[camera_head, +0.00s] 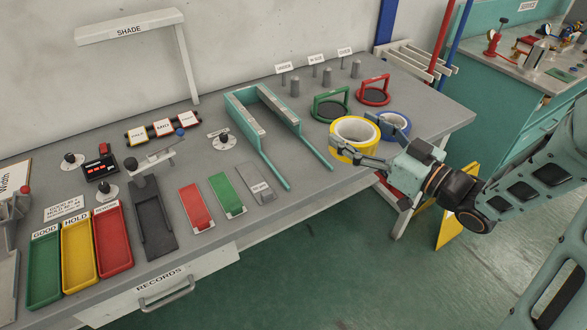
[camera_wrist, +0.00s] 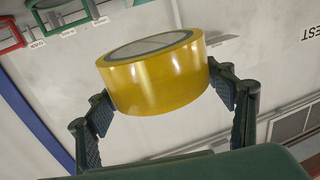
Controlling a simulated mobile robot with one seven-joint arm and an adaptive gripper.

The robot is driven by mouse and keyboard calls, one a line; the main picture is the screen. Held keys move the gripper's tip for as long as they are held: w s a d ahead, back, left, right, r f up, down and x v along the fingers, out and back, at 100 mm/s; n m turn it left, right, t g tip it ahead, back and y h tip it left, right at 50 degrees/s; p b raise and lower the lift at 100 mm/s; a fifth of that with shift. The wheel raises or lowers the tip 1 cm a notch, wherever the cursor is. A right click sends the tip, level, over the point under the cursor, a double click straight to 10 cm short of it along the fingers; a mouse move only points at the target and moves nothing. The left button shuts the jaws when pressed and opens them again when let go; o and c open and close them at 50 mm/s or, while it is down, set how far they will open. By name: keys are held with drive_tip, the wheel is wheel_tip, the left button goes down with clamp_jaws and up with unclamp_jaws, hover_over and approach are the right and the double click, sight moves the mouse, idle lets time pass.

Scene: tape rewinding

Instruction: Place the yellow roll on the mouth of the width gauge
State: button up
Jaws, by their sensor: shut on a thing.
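The yellow roll (camera_head: 354,132) is a wide ring of tape at the right end of the bench. My gripper (camera_head: 362,145) is shut on it, reaching in from the right. In the wrist view the yellow roll (camera_wrist: 155,80) sits between the two dark finger pads, one on each side. A teal U-shaped fork (camera_head: 240,124), which looks like the width gauge, lies left of the roll. Its two long prongs point toward the bench front, with an open mouth between them. I cannot tell whether the roll touches the bench.
A blue roll (camera_head: 396,124) stands just behind the yellow one. Green (camera_head: 332,103) and red (camera_head: 374,90) ring stands and several grey pegs are behind. Red, green and grey ramps (camera_head: 196,207) lie left of the fork.

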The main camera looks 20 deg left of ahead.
drive_tip(key=w+a+f, duration=0.1)
drive_tip(key=a+f, duration=0.2)
drive_tip(key=a, duration=0.1)
drive_tip(key=w+a+f, duration=0.1)
drive_tip(key=a+f, duration=0.2)
drive_tip(key=a, duration=0.1)
drive_tip(key=w+a+f+b, duration=0.1)
drive_tip(key=a+f, duration=0.2)
drive_tip(key=a, duration=0.1)
drive_tip(key=shift+w+a, duration=0.2)
drive_tip(key=shift+a, duration=0.15)
drive_tip(key=shift+a+f, duration=0.15)
drive_tip(key=f, duration=0.3)
drive_tip(key=shift+w+a+f+b, duration=0.1)
drive_tip(key=shift+w+a+b, duration=0.05)
drive_tip(key=shift+a+b, duration=0.15)
drive_tip(key=shift+f, duration=0.25)
drive_tip(key=shift+f, duration=0.1)
drive_tip(key=shift+f, duration=0.15)
drive_tip(key=o, duration=1.3)
